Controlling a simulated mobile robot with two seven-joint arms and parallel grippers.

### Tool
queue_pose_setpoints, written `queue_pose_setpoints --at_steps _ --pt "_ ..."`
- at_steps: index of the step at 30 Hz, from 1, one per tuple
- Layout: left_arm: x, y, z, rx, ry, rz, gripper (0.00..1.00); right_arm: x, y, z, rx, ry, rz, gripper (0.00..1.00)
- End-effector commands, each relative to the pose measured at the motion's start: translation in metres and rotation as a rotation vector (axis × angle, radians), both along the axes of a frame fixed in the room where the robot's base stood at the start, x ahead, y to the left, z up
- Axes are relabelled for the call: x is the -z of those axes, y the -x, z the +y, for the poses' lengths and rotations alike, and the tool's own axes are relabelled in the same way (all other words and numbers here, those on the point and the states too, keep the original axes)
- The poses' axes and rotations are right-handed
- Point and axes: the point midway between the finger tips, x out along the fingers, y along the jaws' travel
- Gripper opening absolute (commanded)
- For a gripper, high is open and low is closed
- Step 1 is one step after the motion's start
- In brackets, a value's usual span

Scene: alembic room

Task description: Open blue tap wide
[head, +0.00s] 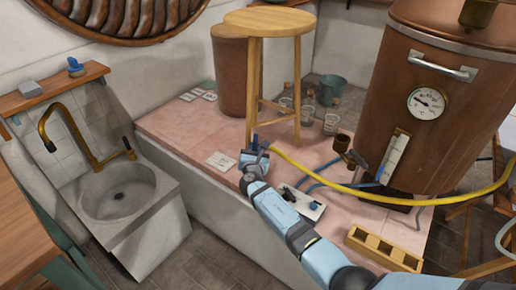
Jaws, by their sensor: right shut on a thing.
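My right arm comes in from the lower right, and its light-blue gripper (254,153) is over the pink-tiled platform. The end of a yellow hose (300,169) meets this spot. A white plate (309,208) with dark fittings lies just right of my forearm. A blue hose (345,184) runs from near the plate toward the copper vat (440,125). My left gripper is not in view.
A wooden stool (270,22) stands behind the gripper, with jars (331,124) by its legs. A yellow slotted block (380,247) lies at the platform's front right. A stone sink (118,200) with a brass faucet is at left.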

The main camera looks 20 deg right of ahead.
Motion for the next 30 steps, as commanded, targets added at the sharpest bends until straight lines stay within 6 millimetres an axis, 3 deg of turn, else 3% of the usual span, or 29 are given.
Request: queue_pose_setpoints --at_steps 15,30 --pt "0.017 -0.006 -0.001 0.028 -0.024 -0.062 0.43 0.003 -0.009 0.015 0.375 -0.001 -0.002 0.00" --pt "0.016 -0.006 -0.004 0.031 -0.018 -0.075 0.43 0.000 -0.011 0.017 0.464 0.001 -0.001 0.00"
